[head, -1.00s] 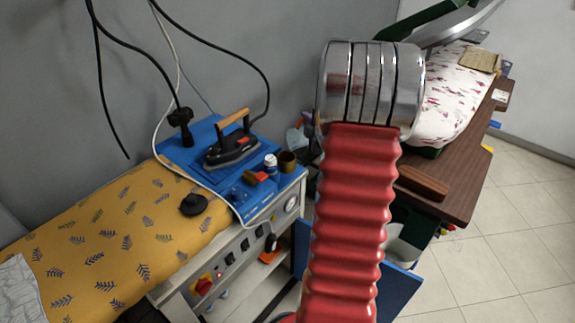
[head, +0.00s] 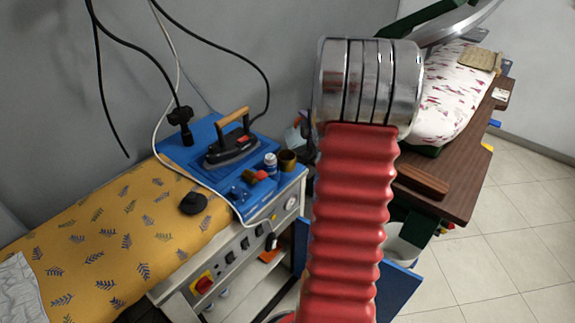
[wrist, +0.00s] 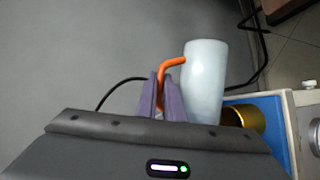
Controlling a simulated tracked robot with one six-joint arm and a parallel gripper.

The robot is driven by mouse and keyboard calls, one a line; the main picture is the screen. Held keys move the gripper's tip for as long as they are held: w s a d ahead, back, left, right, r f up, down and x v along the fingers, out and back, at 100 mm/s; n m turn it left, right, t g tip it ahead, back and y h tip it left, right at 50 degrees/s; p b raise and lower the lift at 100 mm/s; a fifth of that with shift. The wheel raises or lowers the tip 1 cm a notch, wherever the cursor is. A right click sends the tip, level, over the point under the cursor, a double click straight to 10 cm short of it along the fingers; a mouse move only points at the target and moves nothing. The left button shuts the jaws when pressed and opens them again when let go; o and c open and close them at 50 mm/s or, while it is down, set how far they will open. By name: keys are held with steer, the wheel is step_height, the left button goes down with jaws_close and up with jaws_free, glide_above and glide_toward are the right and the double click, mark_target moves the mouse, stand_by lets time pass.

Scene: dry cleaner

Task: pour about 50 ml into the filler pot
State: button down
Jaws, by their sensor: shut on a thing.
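My gripper (wrist: 160,100) is shut on the orange handle of a pale blue jug (wrist: 205,82). The jug stands nearly upright in the wrist view, with its inside hidden. A brass-coloured pot (wrist: 246,118), which looks like the filler pot, sits on a blue surface, partly hidden behind the jug's lower right side. In the head view the pot (head: 288,161) stands at the right end of the blue board. A pale piece of the jug (head: 292,138) shows just beyond the pot, beside my red arm, which hides most of my gripper.
An iron (head: 232,147) and a small white bottle (head: 270,164) stand on the blue board (head: 205,133) left of the pot. A yellow patterned ironing surface (head: 110,240) lies further left. Cables hang above. A brown table (head: 470,165) stands at right.

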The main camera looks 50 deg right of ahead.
steer(key=shift+r, duration=0.1)
steer(key=d, duration=0.1)
steer(key=d+f+m, duration=0.1)
steer(key=d, duration=0.1)
steer(key=shift+s+f+y, duration=0.2)
steer(key=shift+s+y, duration=0.1)
steer(key=shift+y, duration=0.1)
steer(key=shift+s+d+f+m+y, duration=0.1)
steer(key=shift+d+f+m+y, duration=0.35)
steer(key=shift+m, duration=0.25)
steer(key=shift+d+f, duration=0.15)
steer(key=shift+d+f, duration=0.1)
steer(key=shift+s+d+f+m+t+y+b, duration=0.1)
steer(key=shift+s+d+f+m+y+b, duration=0.1)
steer(key=shift+d+f+m+y+b, duration=1.2)
steer(key=shift+s+d+f+m+t+y+b, duration=0.1)
steer(key=shift+s+d+f+m+y+b, duration=0.45)
steer(key=shift+d+f+m, duration=1.55)
steer(key=shift+w+d+f+m+t+y+b, duration=0.1)
steer(key=shift+d+f+m+y+b, duration=0.95)
steer(key=shift+f, duration=1.5)
